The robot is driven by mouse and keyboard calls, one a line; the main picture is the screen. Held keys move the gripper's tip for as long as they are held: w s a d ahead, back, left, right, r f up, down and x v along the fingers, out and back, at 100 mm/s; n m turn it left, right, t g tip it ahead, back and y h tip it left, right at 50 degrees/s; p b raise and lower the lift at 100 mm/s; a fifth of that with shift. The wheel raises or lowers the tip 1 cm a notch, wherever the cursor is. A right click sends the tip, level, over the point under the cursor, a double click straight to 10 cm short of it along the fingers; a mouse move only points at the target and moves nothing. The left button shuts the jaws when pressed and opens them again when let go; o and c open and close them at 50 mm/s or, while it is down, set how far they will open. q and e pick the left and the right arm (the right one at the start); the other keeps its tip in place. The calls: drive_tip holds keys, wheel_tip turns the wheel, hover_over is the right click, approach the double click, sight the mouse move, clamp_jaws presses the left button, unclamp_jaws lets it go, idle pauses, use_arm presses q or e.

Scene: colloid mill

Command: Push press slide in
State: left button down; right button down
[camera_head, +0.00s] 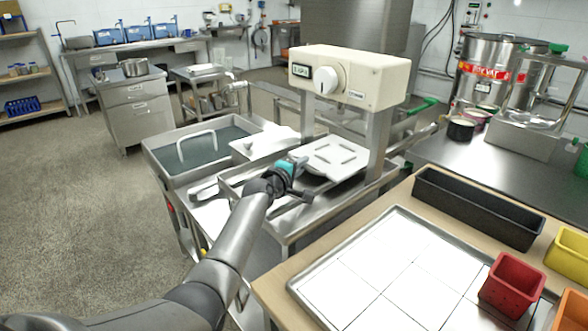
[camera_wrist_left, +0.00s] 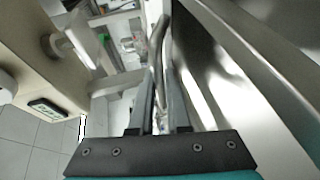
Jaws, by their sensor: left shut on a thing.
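The press has a cream head (camera_head: 348,77) with a dial and a small green display, held up on metal posts. Under the head is the press slide, with a white slotted plate (camera_head: 332,157) on top. My left gripper (camera_head: 299,165), with a teal band, is at the plate's near left edge. In the left wrist view its two fingers (camera_wrist_left: 161,105) are closed around a thin metal bar (camera_wrist_left: 158,48), which seems to be the slide's handle. The exact contact is hidden in the head view. My right gripper is not in view.
A water-filled sink (camera_head: 205,150) with a hooped handle stands left of the press. At the right, a wooden table holds a metal tray (camera_head: 300,285), a black bin (camera_head: 478,207) and a red cup (camera_head: 512,284). A dark counter with pots lies behind.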

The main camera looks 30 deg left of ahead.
use_arm(q)
drive_tip(key=shift+w+d+f, duration=0.1)
drive_tip(key=shift+w+d, duration=0.1)
drive_tip(key=shift+w, duration=0.25)
drive_tip(key=shift+w+d+r, duration=0.1)
drive_tip(key=shift+r, duration=0.1)
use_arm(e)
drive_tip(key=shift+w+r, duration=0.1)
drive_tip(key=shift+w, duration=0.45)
use_arm(q)
drive_tip(key=c, duration=1.3)
unclamp_jaws()
drive_tip(key=shift+o, duration=0.7)
drive_tip(key=shift+w+f, duration=0.1)
drive_tip(key=shift+w, duration=0.05)
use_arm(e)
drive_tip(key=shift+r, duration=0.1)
